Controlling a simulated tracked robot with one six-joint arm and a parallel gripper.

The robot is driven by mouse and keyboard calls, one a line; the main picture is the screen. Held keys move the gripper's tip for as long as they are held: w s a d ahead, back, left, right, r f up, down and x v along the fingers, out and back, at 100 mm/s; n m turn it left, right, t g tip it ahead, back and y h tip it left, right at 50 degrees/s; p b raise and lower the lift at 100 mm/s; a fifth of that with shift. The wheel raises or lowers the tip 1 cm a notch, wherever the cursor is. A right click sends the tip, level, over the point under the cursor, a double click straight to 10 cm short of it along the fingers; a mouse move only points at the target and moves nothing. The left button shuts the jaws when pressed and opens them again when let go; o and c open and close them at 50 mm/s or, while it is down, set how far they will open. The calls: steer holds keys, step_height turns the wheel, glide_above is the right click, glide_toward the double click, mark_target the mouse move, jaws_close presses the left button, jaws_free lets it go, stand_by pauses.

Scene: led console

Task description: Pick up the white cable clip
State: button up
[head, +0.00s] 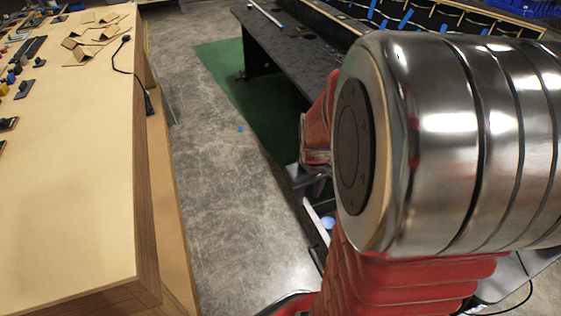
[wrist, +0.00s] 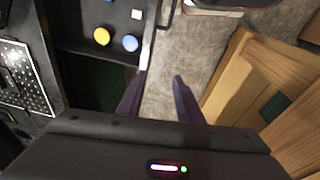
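My gripper (wrist: 159,77) is open in the wrist view, with two dark purple fingers apart and bare grey floor showing between them. No other clear candidate for the clip shows. In the head view my arm covers much of the right side, and the gripper is largely hidden behind it.
A yellow round piece (wrist: 101,36) and a blue round piece (wrist: 130,42) lie near the white piece. A perforated metal plate (wrist: 22,75) is at left. In the head view, a wooden table (head: 70,200) stands left, a black bench (head: 290,50) behind, with grey floor (head: 215,190) between.

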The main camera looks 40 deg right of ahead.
steer(key=s+d+f, duration=0.3)
steer(key=d+f, duration=0.2)
steer(key=f, duration=0.1)
steer(key=s+d+f+m+g+y, duration=0.1)
steer(key=s+d+f, duration=0.3)
steer(key=f, duration=0.3)
steer(key=shift+s+d+g, duration=0.2)
steer(key=shift+d+g, duration=0.1)
steer(key=shift+d, duration=0.2)
steer(key=shift+f, duration=0.15)
steer(key=shift+f, duration=4.25)
steer(key=shift+f, duration=2.6)
steer(key=shift+c, duration=0.4)
jaws_close()
